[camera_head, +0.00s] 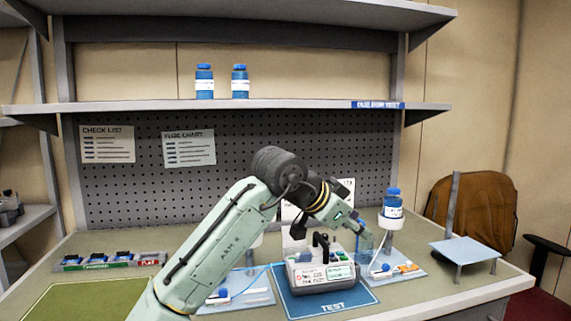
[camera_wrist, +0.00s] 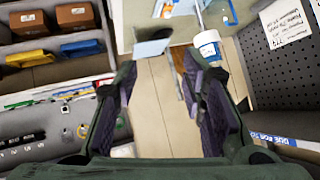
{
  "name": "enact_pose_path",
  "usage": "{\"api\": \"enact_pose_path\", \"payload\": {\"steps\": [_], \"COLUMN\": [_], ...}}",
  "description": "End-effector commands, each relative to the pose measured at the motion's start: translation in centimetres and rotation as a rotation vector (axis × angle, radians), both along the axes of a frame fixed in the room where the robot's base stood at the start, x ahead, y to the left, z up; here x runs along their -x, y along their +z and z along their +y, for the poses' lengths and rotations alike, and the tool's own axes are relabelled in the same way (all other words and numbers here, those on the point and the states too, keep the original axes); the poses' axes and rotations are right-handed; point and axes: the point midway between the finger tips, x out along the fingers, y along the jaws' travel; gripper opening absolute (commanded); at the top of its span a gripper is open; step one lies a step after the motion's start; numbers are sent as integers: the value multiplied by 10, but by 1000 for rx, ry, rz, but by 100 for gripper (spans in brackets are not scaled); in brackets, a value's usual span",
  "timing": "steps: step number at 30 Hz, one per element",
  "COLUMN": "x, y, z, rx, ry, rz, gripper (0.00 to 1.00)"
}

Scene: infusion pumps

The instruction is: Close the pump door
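The white and grey infusion pump (camera_head: 320,275) stands on the blue TEST mat (camera_head: 345,302) in the head view. A black handle-like part (camera_head: 321,243) stands up from its top. I cannot clearly tell the pump door or how far it is open. The pump is not clearly identifiable in the wrist view.
A blue bottle (camera_head: 393,204) stands right of my gripper and also shows in the wrist view (camera_wrist: 207,45). Trays with tubing lie on both sides of the pump. A small raised platform (camera_head: 464,250) is at the right; a green mat (camera_head: 85,297) lies at the left.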

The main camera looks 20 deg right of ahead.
Motion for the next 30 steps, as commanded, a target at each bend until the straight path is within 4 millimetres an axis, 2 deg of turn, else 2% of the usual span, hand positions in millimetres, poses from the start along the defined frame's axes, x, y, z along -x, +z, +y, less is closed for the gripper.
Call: {"api": "enact_pose_path", "payload": {"steps": [12,24,30], "x": [-31,-45,-48], "y": [62,111,127], "z": [46,102,125], "rx": [292,497,562], "ry": [139,256,299], "rz": [-194,-351,-408], "gripper": [38,38,38]}}
